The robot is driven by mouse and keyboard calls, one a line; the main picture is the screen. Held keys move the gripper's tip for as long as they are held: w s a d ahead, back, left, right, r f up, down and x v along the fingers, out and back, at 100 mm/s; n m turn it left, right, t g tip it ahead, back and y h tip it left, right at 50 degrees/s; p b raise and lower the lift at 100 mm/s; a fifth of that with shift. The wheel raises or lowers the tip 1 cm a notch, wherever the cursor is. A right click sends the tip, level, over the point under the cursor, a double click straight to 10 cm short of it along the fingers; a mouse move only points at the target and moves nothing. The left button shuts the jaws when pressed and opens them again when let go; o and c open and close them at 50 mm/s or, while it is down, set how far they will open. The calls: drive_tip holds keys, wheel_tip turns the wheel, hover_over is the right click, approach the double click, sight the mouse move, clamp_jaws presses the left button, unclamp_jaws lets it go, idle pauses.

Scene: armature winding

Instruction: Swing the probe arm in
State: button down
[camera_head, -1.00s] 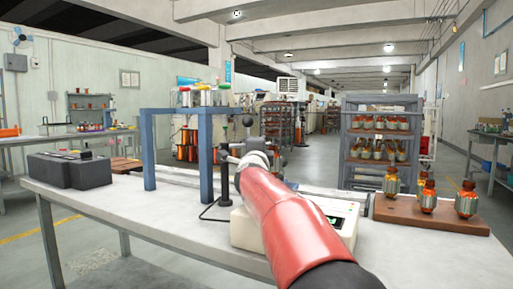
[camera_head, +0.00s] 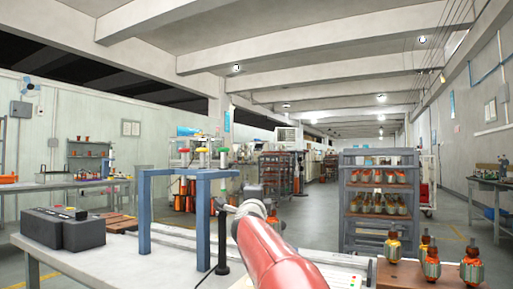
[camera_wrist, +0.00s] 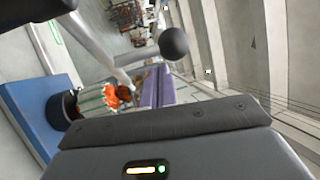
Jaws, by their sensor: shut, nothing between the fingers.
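A grey metal rod (camera_wrist: 98,45) with a black ball knob (camera_wrist: 174,44), likely part of the probe arm, crosses the upper part of the wrist view. An armature (camera_wrist: 98,100) with orange windings lies below the rod, at the left. My gripper (camera_wrist: 165,122) fills the bottom of the wrist view, shut and empty. The knob appears beyond it and apart from it. In the head view, my red arm hides most of the tester (camera_head: 340,277) on the bench. A black post (camera_head: 222,240) stands left of my arm. The probe arm's full position cannot be told there.
A blue frame (camera_head: 203,225) stands on the bench left of my arm. A dark box (camera_head: 62,230) is at the far left. Several armatures stand on a brown board (camera_head: 395,276) at the right. A shelf rack (camera_head: 378,222) stands behind.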

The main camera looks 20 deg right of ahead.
wheel_tip(320, 180, up, 15)
drive_tip(key=p, duration=0.5)
drive_tip(key=shift+s, duration=0.25)
drive_tip(key=shift+r, duration=0.1)
